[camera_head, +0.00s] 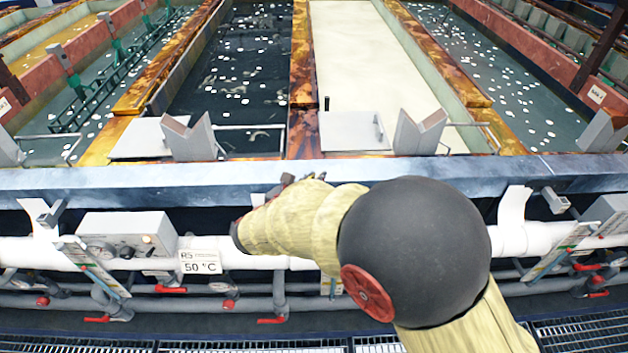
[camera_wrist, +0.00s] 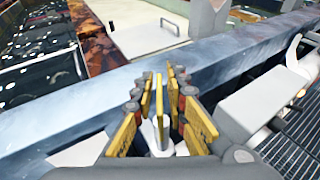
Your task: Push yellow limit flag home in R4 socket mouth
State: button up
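My gripper (camera_wrist: 160,80) shows in the wrist view with its yellow-faced fingers apart. A thin yellow strip (camera_wrist: 160,108), seen nearly edge-on, stands between them; it looks like the limit flag. Narrow gaps show on both sides of it, and I see no clear contact with either finger. A pale piece lies around its lower end, but I cannot tell whether this is the R4 socket mouth or how deep the flag sits. In the head view my yellow-sleeved arm hides most of the gripper, and the flag and socket cannot be made out.
A blue-grey beam (camera_head: 120,178) runs along the front of the tanks. Below it are a white pipe (camera_head: 240,250), a grey gauge box (camera_head: 125,235) and a label (camera_head: 200,262) reading R5, 50 °C. Red-handled valves sit lower. Grey V-shaped brackets (camera_head: 190,137) stand above the beam.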

jog(key=shift+o, duration=1.2)
jog(key=v, duration=1.2)
